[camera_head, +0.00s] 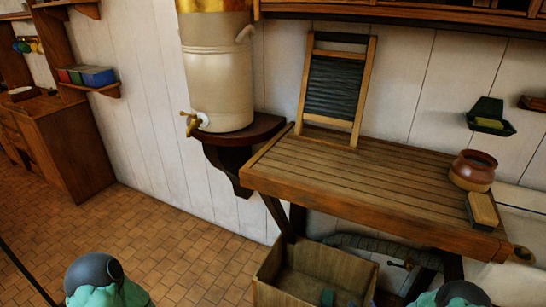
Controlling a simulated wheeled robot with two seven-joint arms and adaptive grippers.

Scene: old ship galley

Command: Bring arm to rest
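Two rounded dark and teal parts of my own arms show at the bottom edge in the head view, one at the left and one at the right. Neither gripper's fingers can be seen, so both grippers are out of view. Nothing held by my arms can be seen.
A slatted wooden counter (370,190) holds a washboard (335,85), a brown pot (473,170) and a brush-like block (482,211). A cream water urn (218,80) with a tap stands on a wall shelf (232,146). A wooden crate (315,265) sits below. The tiled floor (160,240) at left is clear.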

